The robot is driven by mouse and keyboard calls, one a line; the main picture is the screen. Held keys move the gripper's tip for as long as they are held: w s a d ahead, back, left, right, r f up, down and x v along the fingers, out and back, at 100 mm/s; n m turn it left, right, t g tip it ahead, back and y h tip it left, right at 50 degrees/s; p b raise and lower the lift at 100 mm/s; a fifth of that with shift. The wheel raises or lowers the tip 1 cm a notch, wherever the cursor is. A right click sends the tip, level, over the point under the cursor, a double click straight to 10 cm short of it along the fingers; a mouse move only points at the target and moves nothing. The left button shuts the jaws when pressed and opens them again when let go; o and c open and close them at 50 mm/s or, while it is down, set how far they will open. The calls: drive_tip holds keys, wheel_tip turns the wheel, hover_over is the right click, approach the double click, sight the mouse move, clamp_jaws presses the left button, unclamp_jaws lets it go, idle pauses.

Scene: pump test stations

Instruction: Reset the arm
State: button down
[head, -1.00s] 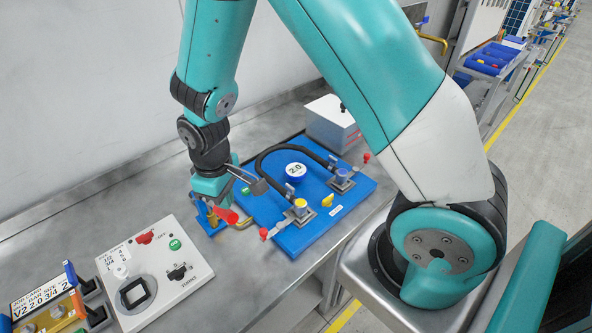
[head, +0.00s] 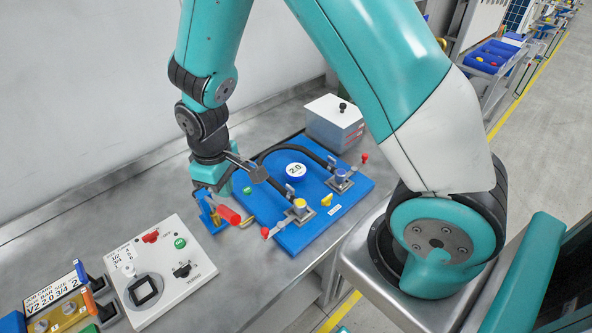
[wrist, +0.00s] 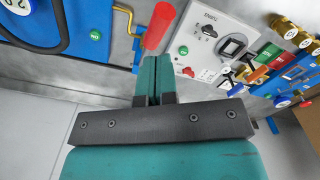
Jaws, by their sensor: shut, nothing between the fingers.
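My arm reaches across from the right in the head view, with my gripper (head: 222,190) low over the bench. In the wrist view the two teal fingers of my gripper (wrist: 153,70) lie together, shut and empty. A red cylindrical handle (head: 229,214) is close to the fingers in the head view. In the wrist view the red handle (wrist: 158,27) shows just beyond the fingertips; I cannot tell whether they touch it. The lower fingers are partly hidden in the head view.
A blue pump panel (head: 326,218) with a black hose, valves and a "2.0" dial lies right of my gripper. A white control box (head: 197,256) stands in front, a labelled rack (head: 52,292) at lower left, a grey box (head: 334,124) behind. Bare bench lies left.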

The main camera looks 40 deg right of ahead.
drive_tip(key=shift+a+r+b, duration=0.1)
drive_tip(key=shift+r+b, duration=0.2)
idle(0.4)
drive_tip(key=s+a+r+y+b, duration=0.2)
drive_tip(key=s+b, duration=0.4)
drive_tip(key=s, duration=0.3)
drive_tip(key=s+a+r+n+y+b, duration=0.1)
drive_tip(key=s+a+r+y+b, duration=0.1)
drive_tip(key=s+r+b, duration=0.3)
drive_tip(key=s+b, duration=0.2)
drive_tip(key=s, duration=0.2)
drive_tip(key=shift+s+a, duration=0.2)
drive_tip(key=shift+s, duration=0.1)
drive_tip(key=shift+r, duration=0.1)
idle(0.6)
